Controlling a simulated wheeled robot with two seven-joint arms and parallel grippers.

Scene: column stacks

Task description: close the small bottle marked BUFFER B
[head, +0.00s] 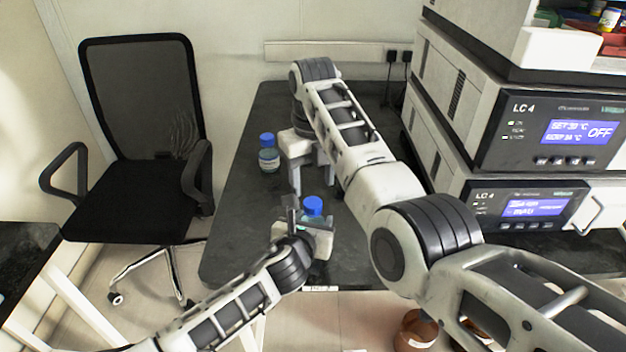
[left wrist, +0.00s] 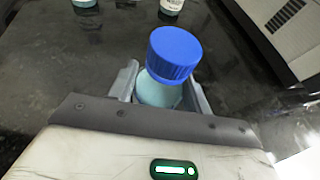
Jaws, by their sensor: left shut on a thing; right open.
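A small bottle with a blue cap (head: 313,206) is in my left gripper (head: 306,228), near the front edge of the bench. In the left wrist view the blue cap (left wrist: 174,53) sits on top of the pale teal bottle body (left wrist: 158,91), between the two grey fingers. I cannot tell how tight the cap is, and no label on this bottle is readable. My right gripper (head: 312,178) is open and empty, pointing down over the bench just behind the held bottle. A second blue-capped bottle (head: 268,157) with a white label stands upright to its left; its print is too small to read.
The dark bench (head: 245,215) is clear at its left front. Stacked LC 4 instruments (head: 525,205) stand at the right. A black chair (head: 140,190) is left of the bench. The bases of two containers show at the top of the left wrist view. My right arm crosses above the bench.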

